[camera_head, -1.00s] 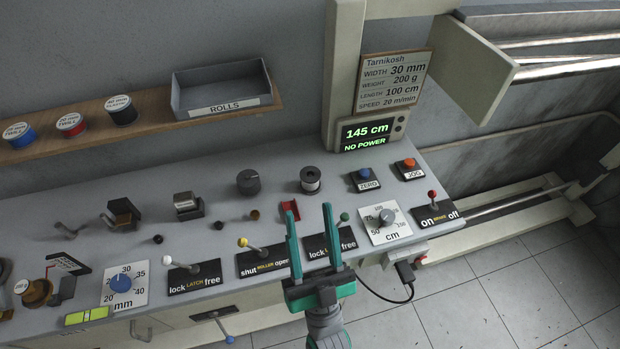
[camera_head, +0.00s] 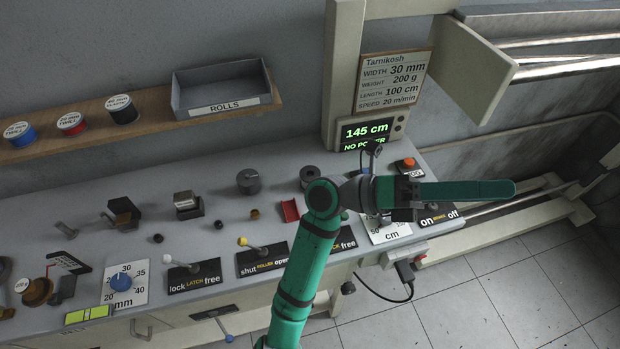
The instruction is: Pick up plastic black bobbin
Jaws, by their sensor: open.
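A dark spool-shaped piece (camera_head: 310,174) stands upright on the grey bench, partly covered by my arm; it looks like the black bobbin. A similar dark solid cylinder (camera_head: 248,181) stands to its left, so I cannot be fully sure which is plastic.
A wooden shelf (camera_head: 190,119) holds labelled rolls and a grey ROLLS tray (camera_head: 222,92). Lever switches, including the yellow-knobbed one (camera_head: 243,241), line the bench front. A display (camera_head: 369,133) stands behind. A red holder (camera_head: 290,210) sits near the spool. My arm covers part of the dials and buttons.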

